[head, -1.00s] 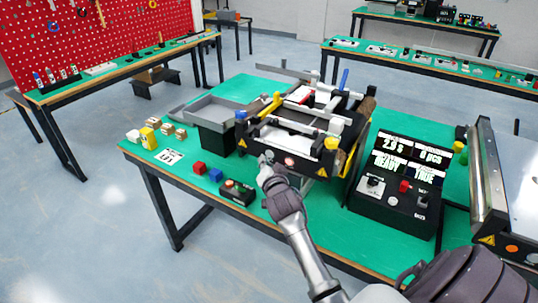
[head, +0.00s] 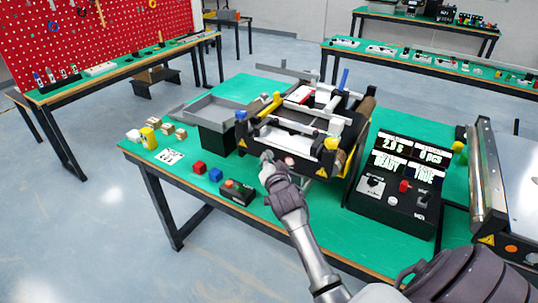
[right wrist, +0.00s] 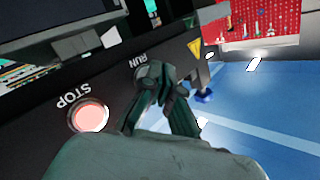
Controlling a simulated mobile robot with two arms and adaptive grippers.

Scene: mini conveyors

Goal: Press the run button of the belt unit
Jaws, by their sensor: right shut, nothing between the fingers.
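The belt unit (head: 300,143), a black frame with a pale belt, stands on the green table. My right gripper (head: 268,158) is shut and empty at its front panel, left of the pinkish stop button (head: 289,161). In the right wrist view the STOP button (right wrist: 88,117) is lit pink at the left. The gripper's fingertips (right wrist: 150,76) lie just by the RUN label (right wrist: 140,58). The run button is mostly hidden behind the fingers. I cannot tell whether they touch it or whether it is pressed. My left gripper is not in view.
A black control box (head: 397,190) with lit displays stands right of the unit. A grey tray (head: 212,112) is beside the unit.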

